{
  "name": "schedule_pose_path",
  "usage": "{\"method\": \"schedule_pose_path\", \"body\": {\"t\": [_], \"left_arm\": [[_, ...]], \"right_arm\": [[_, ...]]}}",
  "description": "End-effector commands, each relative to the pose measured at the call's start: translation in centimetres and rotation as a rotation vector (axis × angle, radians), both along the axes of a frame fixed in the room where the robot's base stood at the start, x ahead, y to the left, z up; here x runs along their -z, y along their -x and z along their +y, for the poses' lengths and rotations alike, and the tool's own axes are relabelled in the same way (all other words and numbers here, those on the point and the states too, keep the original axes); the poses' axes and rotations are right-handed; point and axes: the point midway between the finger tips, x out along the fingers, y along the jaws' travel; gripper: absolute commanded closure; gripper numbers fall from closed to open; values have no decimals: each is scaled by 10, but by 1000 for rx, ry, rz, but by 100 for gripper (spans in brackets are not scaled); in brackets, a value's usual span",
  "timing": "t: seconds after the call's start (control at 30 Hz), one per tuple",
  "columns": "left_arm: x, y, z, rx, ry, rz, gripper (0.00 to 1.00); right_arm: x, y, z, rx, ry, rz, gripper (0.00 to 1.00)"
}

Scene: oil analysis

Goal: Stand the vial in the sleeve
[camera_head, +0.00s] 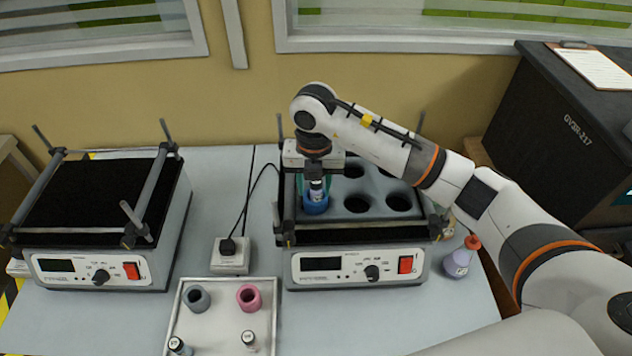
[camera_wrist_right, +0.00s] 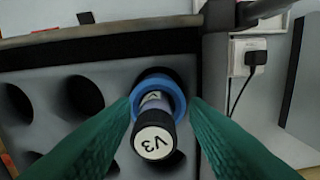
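The vial (camera_head: 316,187) has a black cap with a white label reading V3; it also shows in the right wrist view (camera_wrist_right: 154,136). Its lower end is inside the blue sleeve (camera_head: 315,205), whose ring (camera_wrist_right: 177,90) surrounds it in the wrist view. The sleeve sits at the front-left hole of the grey block on the right shaker. My right gripper (camera_head: 314,188) points down over the vial. Its green fingers stand on either side with visible gaps to the vial, so it looks open. The vial's bottom is hidden. My left gripper is out of view.
The other block holes, such as one hole (camera_head: 398,202), look empty. A tray (camera_head: 216,333) in front holds a grey sleeve (camera_head: 196,298), a pink sleeve (camera_head: 249,298) and two vials. A purple flask (camera_head: 459,261) stands right of the shaker. Shaker bars and posts surround the block.

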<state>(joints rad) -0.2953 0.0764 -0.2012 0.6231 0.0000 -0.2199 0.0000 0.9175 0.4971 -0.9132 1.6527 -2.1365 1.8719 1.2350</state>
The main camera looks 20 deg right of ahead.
Motion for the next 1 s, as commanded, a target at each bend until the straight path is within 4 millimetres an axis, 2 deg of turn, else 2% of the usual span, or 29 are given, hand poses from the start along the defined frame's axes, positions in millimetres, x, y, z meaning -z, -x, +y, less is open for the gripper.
{"method": "schedule_pose_path", "body": {"t": [0.3, 0.43, 0.57, 0.8, 1.0], "left_arm": [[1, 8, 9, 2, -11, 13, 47], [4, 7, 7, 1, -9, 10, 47], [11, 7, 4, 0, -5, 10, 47], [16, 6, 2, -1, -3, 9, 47], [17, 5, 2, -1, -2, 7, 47]], "right_arm": [[-1, 0, 0, -1, -1, 0, 53], [-10, -1, 0, -2, -2, -2, 53], [-32, -1, 0, -1, -1, -6, 53], [-86, -1, -1, -1, 1, -6, 53], [-112, 0, 0, 0, 0, -3, 53]]}}
